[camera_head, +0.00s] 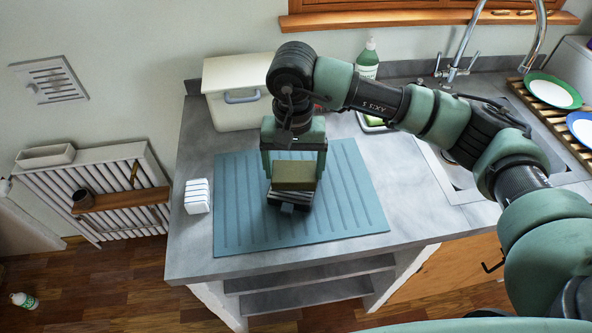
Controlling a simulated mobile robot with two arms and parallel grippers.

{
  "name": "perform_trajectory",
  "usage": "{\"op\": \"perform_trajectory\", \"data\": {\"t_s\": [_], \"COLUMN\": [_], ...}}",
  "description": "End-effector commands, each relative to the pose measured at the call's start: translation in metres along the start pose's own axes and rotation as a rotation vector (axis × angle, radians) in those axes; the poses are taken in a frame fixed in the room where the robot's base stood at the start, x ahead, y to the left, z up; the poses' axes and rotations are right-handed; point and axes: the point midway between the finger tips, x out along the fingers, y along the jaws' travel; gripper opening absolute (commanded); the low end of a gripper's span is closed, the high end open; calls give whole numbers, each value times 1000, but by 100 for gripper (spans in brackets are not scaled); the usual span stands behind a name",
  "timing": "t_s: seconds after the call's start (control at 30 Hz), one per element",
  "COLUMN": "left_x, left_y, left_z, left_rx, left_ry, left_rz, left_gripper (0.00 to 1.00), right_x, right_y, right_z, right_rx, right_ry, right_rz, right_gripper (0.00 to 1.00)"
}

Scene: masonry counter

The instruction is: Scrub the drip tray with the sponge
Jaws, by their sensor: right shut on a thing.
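My right gripper (293,165) points down over the counter and is shut on the olive-green sponge (293,177). Directly below the sponge is a small dark tray with a pale top (290,197), which looks like the drip tray. It sits on the teal ribbed mat (245,215), with a small dark tab at its front. The sponge covers most of the tray from this view, and I cannot tell whether the two touch. My left gripper is not in view.
A small white ribbed object (198,196) stands left of the mat. Behind are a cream bin (232,105) and a green bottle (368,60). The sink (450,178) and a rack with plates (553,91) lie right. The mat's right side is clear.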

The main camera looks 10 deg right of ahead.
Motion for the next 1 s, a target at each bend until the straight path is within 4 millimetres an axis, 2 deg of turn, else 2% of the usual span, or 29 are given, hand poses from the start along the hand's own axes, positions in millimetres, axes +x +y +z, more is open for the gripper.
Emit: {"op": "perform_trajectory", "data": {"t_s": [0.1, 0.3, 1.0], "left_x": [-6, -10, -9], "left_y": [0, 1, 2], "left_z": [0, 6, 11], "left_rx": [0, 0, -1], "left_ry": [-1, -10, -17], "left_rz": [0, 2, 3], "left_gripper": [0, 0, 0], "right_x": [-13, -28, -31], "right_y": [-2, -4, -3], "right_z": [1, 4, 3], "right_rx": [3, 8, 6], "right_ry": [2, 1, 2], "right_rz": [0, 0, 0], "right_gripper": [53, 53, 53]}}
